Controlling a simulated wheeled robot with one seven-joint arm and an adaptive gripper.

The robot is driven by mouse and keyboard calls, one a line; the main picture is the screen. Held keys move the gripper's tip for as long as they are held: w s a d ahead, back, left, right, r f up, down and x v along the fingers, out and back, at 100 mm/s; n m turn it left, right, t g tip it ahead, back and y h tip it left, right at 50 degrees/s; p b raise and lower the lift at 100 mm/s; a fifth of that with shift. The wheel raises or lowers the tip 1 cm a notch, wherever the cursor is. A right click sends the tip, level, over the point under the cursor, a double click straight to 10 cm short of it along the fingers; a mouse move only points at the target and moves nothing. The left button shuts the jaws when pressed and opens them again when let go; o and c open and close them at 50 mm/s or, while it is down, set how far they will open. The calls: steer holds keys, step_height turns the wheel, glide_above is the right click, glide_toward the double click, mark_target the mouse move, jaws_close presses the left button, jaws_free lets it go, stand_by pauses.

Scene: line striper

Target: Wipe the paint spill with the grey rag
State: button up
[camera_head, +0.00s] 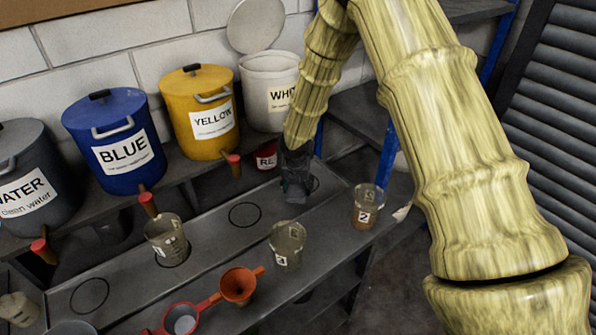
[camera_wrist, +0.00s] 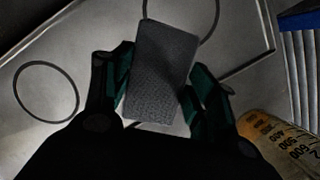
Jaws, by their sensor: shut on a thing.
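My gripper (camera_head: 296,182) is over the right part of the grey bench (camera_head: 205,222). In the wrist view my gripper (camera_wrist: 160,88) is shut on the grey rag (camera_wrist: 163,60), a flat, textured, block-like piece held between the two dark green-edged fingers. The rag's lower end is partly behind the gripper. I cannot tell whether the rag touches the bench. I cannot make out a paint spill in either view; my arm and gripper hide part of the bench.
Beaker 2 (camera_head: 366,208) stands right of my gripper; it also shows in the wrist view (camera_wrist: 280,140). Beaker 3 (camera_head: 287,246), another beaker (camera_head: 167,242), an orange funnel (camera_head: 238,286) and a red strainer (camera_head: 181,320) stand nearer. Paint buckets (camera_head: 115,145) line the back. An empty marked circle (camera_head: 244,215) is left.

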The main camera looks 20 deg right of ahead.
step_height(320, 180, up, 3)
steer(key=shift+w+d+f+p, duration=0.1)
steer(key=shift+d+f+p, duration=0.05)
steer(key=shift+p, duration=0.85)
steer(key=shift+r+p, duration=0.45)
steer(key=shift+r, duration=0.15)
steer(key=shift+f, duration=0.1)
